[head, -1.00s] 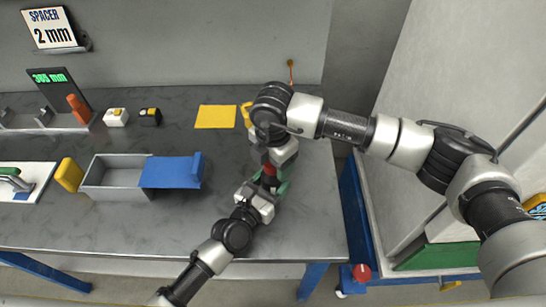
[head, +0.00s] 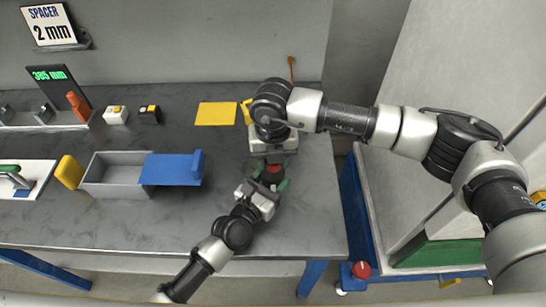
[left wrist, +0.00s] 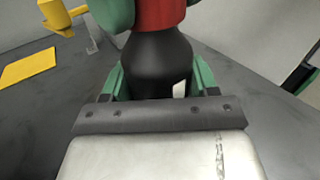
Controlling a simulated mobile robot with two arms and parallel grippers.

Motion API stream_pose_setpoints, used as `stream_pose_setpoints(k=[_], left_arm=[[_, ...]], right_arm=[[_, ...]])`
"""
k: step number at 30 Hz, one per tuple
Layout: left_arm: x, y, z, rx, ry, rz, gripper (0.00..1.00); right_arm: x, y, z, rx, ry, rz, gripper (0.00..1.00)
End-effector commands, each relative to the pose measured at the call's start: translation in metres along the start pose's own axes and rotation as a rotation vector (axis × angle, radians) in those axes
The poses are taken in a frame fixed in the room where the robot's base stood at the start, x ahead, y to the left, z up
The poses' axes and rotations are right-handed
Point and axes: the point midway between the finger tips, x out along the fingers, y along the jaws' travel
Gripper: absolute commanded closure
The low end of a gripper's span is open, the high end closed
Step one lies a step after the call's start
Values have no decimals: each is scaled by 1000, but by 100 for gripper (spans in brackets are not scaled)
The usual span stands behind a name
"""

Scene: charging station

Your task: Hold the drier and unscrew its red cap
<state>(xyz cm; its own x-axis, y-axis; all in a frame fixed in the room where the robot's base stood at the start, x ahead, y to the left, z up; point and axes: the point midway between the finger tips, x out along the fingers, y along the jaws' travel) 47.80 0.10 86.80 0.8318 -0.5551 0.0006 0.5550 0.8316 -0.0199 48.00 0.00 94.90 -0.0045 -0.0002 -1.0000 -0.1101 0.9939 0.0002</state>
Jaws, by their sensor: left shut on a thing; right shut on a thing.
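The drier has a black rounded body (left wrist: 158,65) and a red cap (left wrist: 155,14) on top of it. In the head view the red cap (head: 273,169) shows between my two grippers, with the body mostly hidden. My left gripper (head: 268,187) comes from the front and is shut on the black body. Its green fingers (left wrist: 160,78) sit on either side of the body in the left wrist view. My right gripper (head: 272,163) comes from above and behind and is shut at the red cap. Its green fingertips show beside the cap at the top of the left wrist view.
A grey open box (head: 112,188) with a blue part (head: 172,169) beside it stands left on the table. A yellow mat (head: 216,115) and a yellow object (head: 246,111) lie behind. The table's right edge is close to my grippers. A blue cart (head: 352,215) stands beyond it.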

Motion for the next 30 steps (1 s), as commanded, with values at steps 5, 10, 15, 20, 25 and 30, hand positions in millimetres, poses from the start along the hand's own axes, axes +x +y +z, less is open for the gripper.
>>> stream_pose_setpoints(k=[5, 10, 15, 20, 25, 30], left_arm=[[0, 0, -2, -3, 5, -1, 100], [0, 0, -2, -3, 5, -1, 100], [-1, 0, -2, -3, 5, -1, 100], [-1, 0, -2, -3, 5, -1, 100], [-1, 0, -2, -2, 5, -1, 100], [-1, -1, -2, -2, 5, -1, 100]], right_arm=[[0, 0, 0, -360, 1, -1, 86], [0, 0, 0, -705, 3, -2, 86], [-1, 0, 0, -1050, 4, -3, 86], [-1, 0, 0, -1374, 7, -3, 86], [-1, 1, 0, -1718, 7, -4, 86], [-2, 1, 0, -2061, 9, -4, 86]])
